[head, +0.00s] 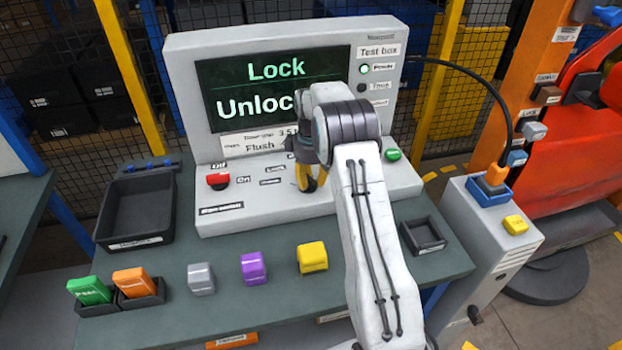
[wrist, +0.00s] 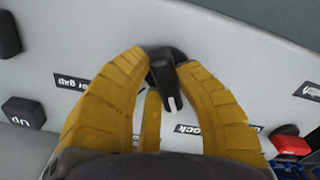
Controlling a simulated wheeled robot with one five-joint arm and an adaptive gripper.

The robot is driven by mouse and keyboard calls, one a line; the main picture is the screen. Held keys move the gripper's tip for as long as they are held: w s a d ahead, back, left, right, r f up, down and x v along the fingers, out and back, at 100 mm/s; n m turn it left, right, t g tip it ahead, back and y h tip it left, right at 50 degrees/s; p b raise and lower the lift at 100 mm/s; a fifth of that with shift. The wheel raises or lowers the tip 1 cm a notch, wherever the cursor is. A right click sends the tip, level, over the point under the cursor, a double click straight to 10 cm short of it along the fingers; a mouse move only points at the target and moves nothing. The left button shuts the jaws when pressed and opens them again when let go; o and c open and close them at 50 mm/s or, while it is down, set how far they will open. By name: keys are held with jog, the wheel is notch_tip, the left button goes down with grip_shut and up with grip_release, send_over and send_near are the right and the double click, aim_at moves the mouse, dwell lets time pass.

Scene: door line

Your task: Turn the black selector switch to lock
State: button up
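The black selector switch (wrist: 163,72) shows in the wrist view on the pale panel, its bar handle bearing a white mark at the lower end. My gripper (wrist: 163,64) has its yellow fingertips close against both sides of the handle and looks shut on it. The screen (head: 277,85) reads "Lock" above a larger, partly covered "Unloc".
A red button (head: 217,180) and a green button (head: 392,155) sit on the console. Black trays (head: 108,215) (head: 440,248) flank it. Grey (head: 200,278), purple (head: 253,267) and yellow (head: 312,257) blocks stand in front. In the wrist view a black button (wrist: 24,112) sits at left.

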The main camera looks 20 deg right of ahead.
aim_at(311, 177)
jog(key=o, duration=0.5)
jog(key=shift+r, duration=5.95)
